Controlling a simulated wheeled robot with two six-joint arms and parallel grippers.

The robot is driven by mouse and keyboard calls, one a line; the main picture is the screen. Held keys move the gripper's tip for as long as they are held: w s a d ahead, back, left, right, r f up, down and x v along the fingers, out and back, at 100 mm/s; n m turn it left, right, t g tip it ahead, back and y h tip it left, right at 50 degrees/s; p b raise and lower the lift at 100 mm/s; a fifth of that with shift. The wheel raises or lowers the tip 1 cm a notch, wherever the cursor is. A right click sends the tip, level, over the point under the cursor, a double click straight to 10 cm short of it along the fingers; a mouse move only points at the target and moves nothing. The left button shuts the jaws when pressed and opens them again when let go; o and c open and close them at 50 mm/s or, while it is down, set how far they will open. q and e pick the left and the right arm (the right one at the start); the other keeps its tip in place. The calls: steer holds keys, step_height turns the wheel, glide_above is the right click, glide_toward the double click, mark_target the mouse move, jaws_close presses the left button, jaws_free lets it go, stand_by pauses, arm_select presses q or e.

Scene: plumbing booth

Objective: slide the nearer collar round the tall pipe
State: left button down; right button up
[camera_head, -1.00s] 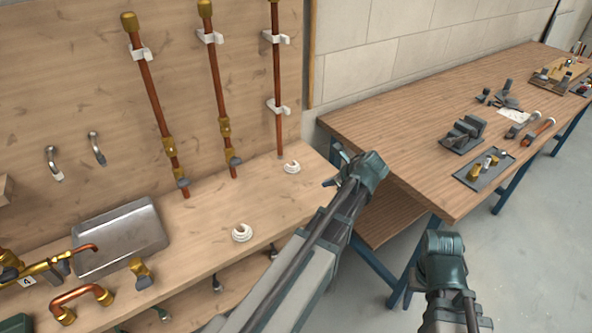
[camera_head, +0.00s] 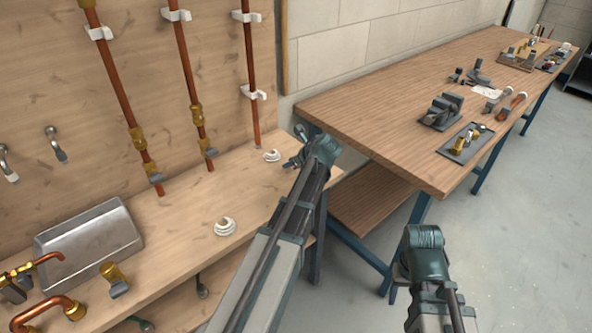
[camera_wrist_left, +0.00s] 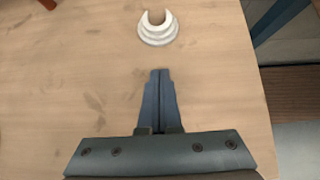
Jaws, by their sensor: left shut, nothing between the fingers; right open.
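Two white C-shaped collars lie on the wooden bench in the head view: the nearer collar (camera_head: 225,227) towards the front, the farther collar (camera_head: 271,155) near the foot of the right-hand copper pipe (camera_head: 250,80). That pipe stands upright in white clips. My left gripper (camera_head: 291,163) is just right of the farther collar. In the left wrist view its shut, empty fingers (camera_wrist_left: 160,72) point towards a white collar (camera_wrist_left: 157,29), apart from it, with the collar's gap facing away. My right gripper (camera_head: 424,242) is low at the right over the floor; its fingers are hidden.
Two more copper pipes (camera_head: 187,90) with brass fittings stand left on the board. A metal tray (camera_head: 90,243) and copper fittings lie on the bench at left. A wooden table (camera_head: 370,120) with tools stands at right. The bench between the collars is clear.

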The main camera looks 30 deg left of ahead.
mark_target(273, 153)
arm_select(q)
steer(key=a, duration=0.1)
steer(key=w+a, duration=0.1)
steer(key=a, duration=0.1)
steer(key=shift+w+a+p, duration=0.3)
steer(key=shift+a+p, duration=0.05)
steer(key=shift+a, duration=0.05)
steer(key=shift+f, duration=0.1)
arm_select(e)
steer(key=shift+f, duration=0.1)
arm_select(q)
steer(key=w+a, duration=0.1)
steer(key=a, duration=0.1)
steer(key=w+a, duration=0.1)
steer(key=a, duration=0.2)
steer(key=w+a, duration=0.1)
steer(key=a, duration=0.2)
steer(key=shift+w+a, duration=0.25)
